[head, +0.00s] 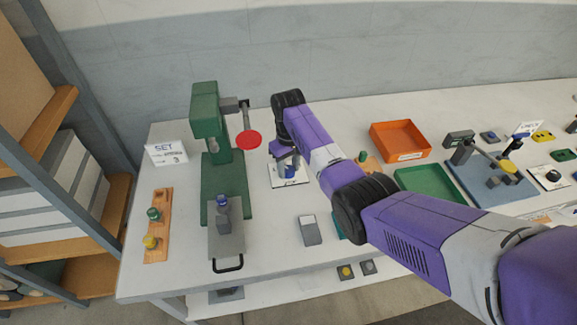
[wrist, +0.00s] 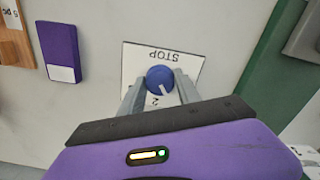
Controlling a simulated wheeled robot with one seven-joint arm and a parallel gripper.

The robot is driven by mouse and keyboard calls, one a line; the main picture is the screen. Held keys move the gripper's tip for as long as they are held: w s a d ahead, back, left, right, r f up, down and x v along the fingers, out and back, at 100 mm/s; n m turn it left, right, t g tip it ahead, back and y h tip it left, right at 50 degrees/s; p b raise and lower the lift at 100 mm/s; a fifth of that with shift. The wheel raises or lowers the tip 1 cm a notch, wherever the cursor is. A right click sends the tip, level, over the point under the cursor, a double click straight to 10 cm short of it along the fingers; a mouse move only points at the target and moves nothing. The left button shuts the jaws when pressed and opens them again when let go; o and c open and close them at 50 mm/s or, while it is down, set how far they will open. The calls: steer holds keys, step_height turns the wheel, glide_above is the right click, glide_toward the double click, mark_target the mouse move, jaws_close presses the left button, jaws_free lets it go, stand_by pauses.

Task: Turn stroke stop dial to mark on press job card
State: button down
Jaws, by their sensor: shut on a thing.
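The stroke stop dial is a blue round knob (wrist: 160,77) on a white plate (wrist: 192,62) marked STOP, upside down in the wrist view. A white pointer line on the knob points toward the bottom of that view, slightly right, near a printed 2. My gripper (wrist: 160,88) has its grey fingers closed on either side of the knob. In the head view my gripper (head: 287,156) is over the plate (head: 301,183), and the dial (head: 289,172) is partly hidden. The white job card (head: 166,153) stands at the left, reading SET; its smaller text is unreadable.
The green press (head: 211,130) with a red disc (head: 249,140) on its lever stands left of the dial. A wooden rack (head: 158,225) is at the far left. An orange tray (head: 400,141) and a green tray (head: 430,184) lie to the right.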

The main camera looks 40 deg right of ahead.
steer(key=m, duration=0.4)
steer(key=shift+w+m+p, duration=0.1)
steer(key=shift+m+p, duration=0.2)
steer(key=shift+p, duration=0.05)
steer(key=m, duration=1)
steer(key=shift+m, duration=2.4)
steer(key=c, duration=0.9)
jaws_free()
steer(key=shift+o, duration=0.2)
